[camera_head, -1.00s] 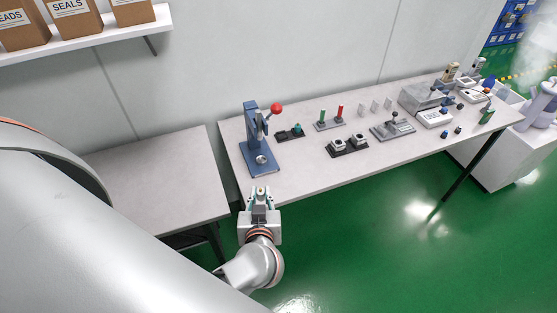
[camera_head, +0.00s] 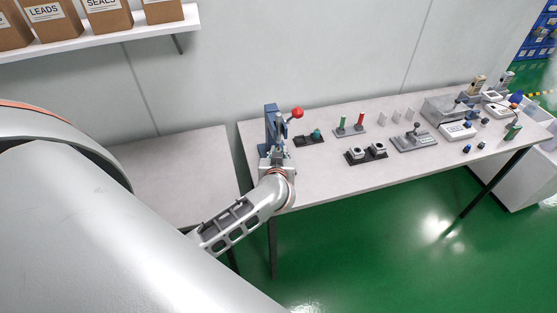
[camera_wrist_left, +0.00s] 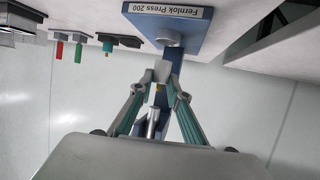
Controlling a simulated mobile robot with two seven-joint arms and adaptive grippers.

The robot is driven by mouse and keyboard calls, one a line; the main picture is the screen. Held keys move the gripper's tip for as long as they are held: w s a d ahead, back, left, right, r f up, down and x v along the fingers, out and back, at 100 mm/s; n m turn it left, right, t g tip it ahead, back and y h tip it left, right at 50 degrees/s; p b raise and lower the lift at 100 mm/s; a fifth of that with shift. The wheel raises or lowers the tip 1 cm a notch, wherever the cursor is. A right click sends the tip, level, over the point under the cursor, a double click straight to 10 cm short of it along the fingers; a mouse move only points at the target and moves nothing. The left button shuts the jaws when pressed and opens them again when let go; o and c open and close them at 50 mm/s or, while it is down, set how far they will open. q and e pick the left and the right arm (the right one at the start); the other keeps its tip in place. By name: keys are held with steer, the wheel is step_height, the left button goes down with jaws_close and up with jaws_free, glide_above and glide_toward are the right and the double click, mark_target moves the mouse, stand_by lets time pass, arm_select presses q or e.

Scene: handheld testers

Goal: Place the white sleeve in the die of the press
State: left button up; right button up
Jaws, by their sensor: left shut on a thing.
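The blue press (camera_head: 271,124) stands at the left end of the long table, with a red-knobbed lever (camera_head: 297,113). My left gripper (camera_head: 275,158) is in front of the press and hides its base in the head view. In the left wrist view, the gripper (camera_wrist_left: 161,88) is shut on a small pale piece, the white sleeve (camera_wrist_left: 161,72), seen only in part. The round silver die (camera_wrist_left: 168,39) shows on the press's blue base (camera_wrist_left: 190,30), apart from the sleeve in the picture. The height between them is hard to tell. My right gripper is not in view.
Right of the press stand a dark holder (camera_head: 309,139) with a teal part, a stand with green and red handles (camera_head: 350,129), and a black tray (camera_head: 366,154). A grey lever fixture (camera_head: 414,141) is farther right. The left table (camera_head: 170,170) is bare.

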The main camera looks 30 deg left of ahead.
arm_select(q)
steer(key=shift+f+b, duration=0.4)
steer(key=shift+f, duration=1.25)
steer(key=shift+f, duration=0.1)
steer(key=o, duration=0.9)
